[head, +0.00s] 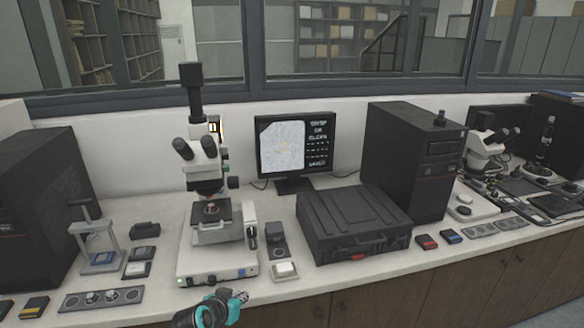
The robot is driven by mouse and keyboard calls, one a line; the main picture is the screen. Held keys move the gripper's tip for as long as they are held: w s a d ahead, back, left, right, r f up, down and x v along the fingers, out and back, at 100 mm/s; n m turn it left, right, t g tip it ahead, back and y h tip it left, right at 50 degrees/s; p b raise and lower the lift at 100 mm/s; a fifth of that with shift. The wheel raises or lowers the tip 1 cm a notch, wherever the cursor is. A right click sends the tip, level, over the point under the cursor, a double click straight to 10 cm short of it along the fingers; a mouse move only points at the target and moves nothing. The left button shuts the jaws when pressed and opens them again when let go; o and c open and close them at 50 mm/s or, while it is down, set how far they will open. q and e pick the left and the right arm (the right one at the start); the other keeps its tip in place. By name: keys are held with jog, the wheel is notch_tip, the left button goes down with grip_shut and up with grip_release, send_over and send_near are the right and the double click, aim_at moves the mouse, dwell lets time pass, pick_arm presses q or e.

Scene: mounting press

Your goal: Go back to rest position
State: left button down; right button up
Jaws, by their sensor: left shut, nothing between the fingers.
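My left gripper (238,296) shows at the bottom of the head view, in front of the bench's front edge and below the white microscope (207,180). Its black and teal body points to the right. Its fingers are shut with nothing between them, and it is apart from the things on the bench. My right gripper is out of view. A small grey press-like stand (83,214) with a lever stands on the bench at the left, with a blue piece at its base.
A black case (352,222), a monitor (283,145) and a black computer tower (408,160) stand right of the microscope. A grey holder strip (101,298) and small blocks lie near the front left edge. Brown cabinets (440,290) lie below the bench (300,283).

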pick_arm(q)
jog(key=s+r+n+g+y, duration=0.1)
jog(key=s+r, duration=0.1)
jog(key=s, duration=0.9)
jog(key=s+r+n+g+y, duration=0.1)
jog(key=s+r+g, duration=0.1)
jog(key=s, duration=0.9)
jog(key=shift+s+a+r+n+y, duration=0.3)
jog(key=shift+r+y, duration=0.1)
jog(key=shift+r, duration=0.45)
